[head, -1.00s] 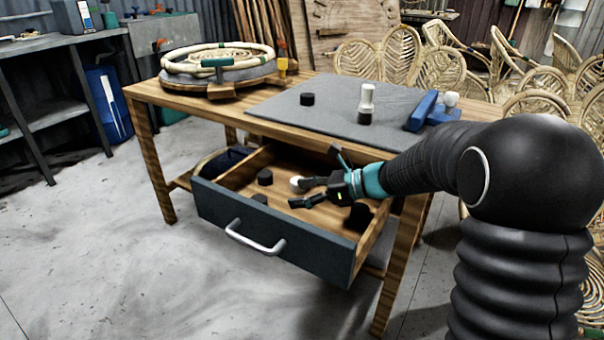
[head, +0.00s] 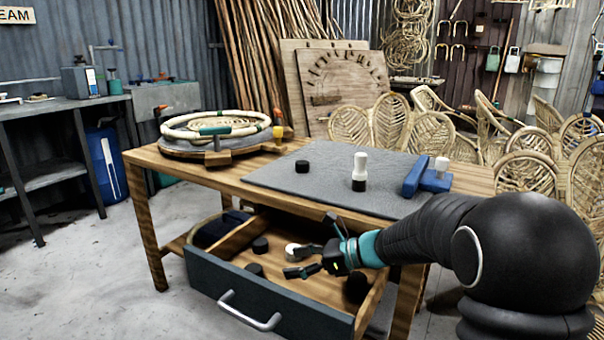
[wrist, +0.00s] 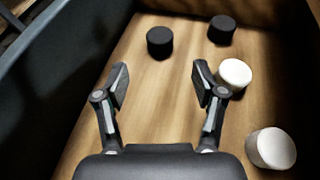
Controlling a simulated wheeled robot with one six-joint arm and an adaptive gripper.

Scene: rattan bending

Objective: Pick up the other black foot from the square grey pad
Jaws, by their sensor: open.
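The grey pad (head: 268,180) lies flat on the workbench top. A short black foot (head: 302,166) stands alone on its left part. A white cylinder (head: 360,163) stands upright on a black base (head: 359,185) at the pad's right part; I cannot tell if they are separate pieces. My gripper (head: 298,261) is open and empty, low over the open drawer and apart from the pad. In the wrist view my gripper (wrist: 161,76) has its fingers spread, pointing into the drawer. The pad is not visible there.
A blue tool (head: 420,175) lies at the pad's right. A rattan ring jig (head: 215,130) stands at the left.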

